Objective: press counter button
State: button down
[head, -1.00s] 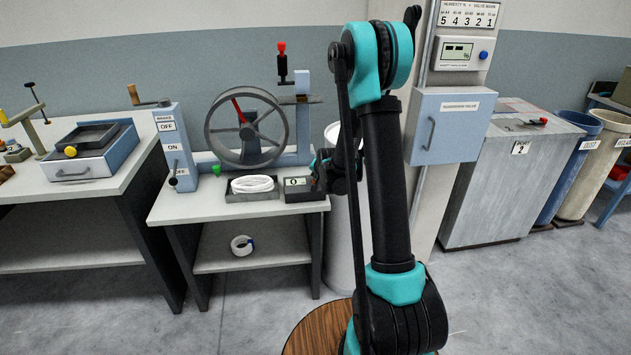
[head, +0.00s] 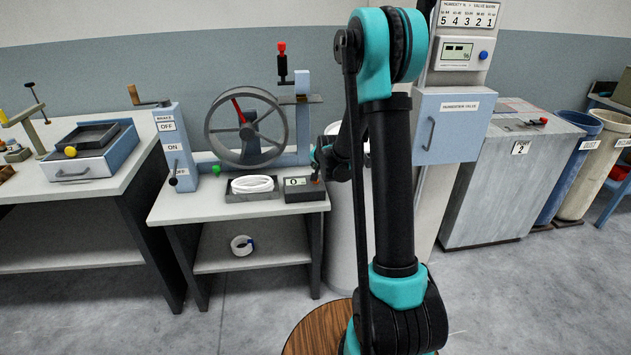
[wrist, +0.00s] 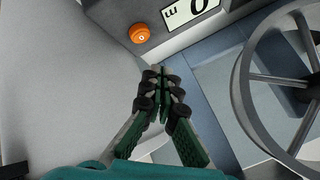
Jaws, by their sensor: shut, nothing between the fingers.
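The counter (head: 305,195) is a dark box with a pale display (head: 296,182) showing 0, at the right front of the wheel bench. Its orange button (wrist: 139,33) is at the upper left of centre in the wrist view, beside the display (wrist: 190,10). In the head view the button (head: 315,181) shows small at the counter's right end. My gripper (wrist: 163,73) is shut and empty, with its fingertips apart from the button in the picture. In the head view my gripper (head: 317,168) is by the counter's right end, partly hidden by my arm.
A spoked wheel (head: 246,127) stands behind the counter, and it also shows at the right of the wrist view (wrist: 285,85). A tray (head: 236,197) with a white coil is left of the counter. A pale drum (head: 345,250) stands right of the bench.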

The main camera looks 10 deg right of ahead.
jog(key=shift+r, duration=1.1)
jog(key=s+d+n+g, duration=0.1)
jog(key=s+n, duration=0.1)
jog(key=s, duration=1.1)
jog(key=s+d+f+n+g, duration=0.1)
jog(key=s+n+g, duration=0.1)
jog(key=s, duration=1.2)
jog(key=s+d+f+n+g+h, duration=0.1)
jog(key=s+d+n+g, duration=0.1)
jog(key=s, duration=1.2)
jog(key=shift+f+n, duration=0.25)
jog(key=shift+n, duration=0.65)
jog(key=c, duration=2.2)
grip_release()
jog(key=shift+w, duration=0.1)
